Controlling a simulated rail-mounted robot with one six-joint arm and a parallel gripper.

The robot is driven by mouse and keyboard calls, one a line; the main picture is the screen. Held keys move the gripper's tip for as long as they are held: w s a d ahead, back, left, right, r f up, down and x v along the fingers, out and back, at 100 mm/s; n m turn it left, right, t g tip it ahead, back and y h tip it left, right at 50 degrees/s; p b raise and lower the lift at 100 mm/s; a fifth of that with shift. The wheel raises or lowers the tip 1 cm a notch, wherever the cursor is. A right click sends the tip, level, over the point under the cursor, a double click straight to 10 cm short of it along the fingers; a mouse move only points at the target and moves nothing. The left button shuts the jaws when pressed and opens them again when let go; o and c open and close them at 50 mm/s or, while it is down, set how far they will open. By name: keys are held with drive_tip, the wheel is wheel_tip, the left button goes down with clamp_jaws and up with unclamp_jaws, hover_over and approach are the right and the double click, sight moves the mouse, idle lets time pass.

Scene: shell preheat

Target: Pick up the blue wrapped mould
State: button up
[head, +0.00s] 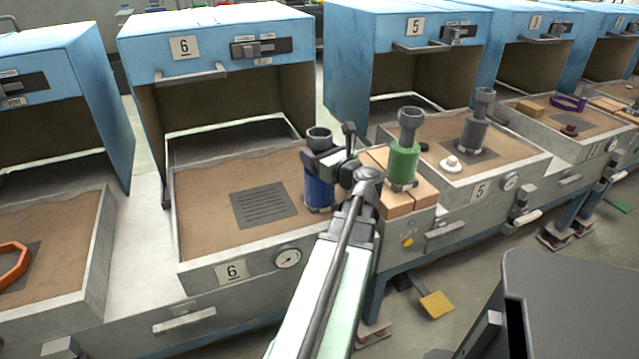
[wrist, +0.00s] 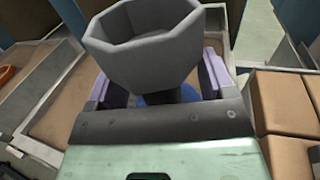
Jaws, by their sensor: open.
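The blue wrapped mould (head: 318,193) stands upright at the right side of sand tray 6, with a grey cup on top. In the wrist view its grey cup (wrist: 150,42) fills the upper middle, and a sliver of the blue wrap shows below it. My gripper (head: 324,162) is open, with its purple fingers on either side of the mould below the cup. In the wrist view a finger shows at each side of the cup (wrist: 158,82). Whether the fingers touch the mould cannot be told. My arm hides part of the mould's right side.
A green wrapped mould (head: 404,160) stands on tan bricks (head: 412,197) just right of my gripper. A grey mould (head: 474,133) and a small white piece (head: 450,164) are in tray 5. Tray 6 has a bare grate (head: 264,205). Blue hood 6 (head: 215,45) stands behind.

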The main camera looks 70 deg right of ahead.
clamp_jaws()
idle(0.4)
drive_tip(key=shift+r, duration=0.1)
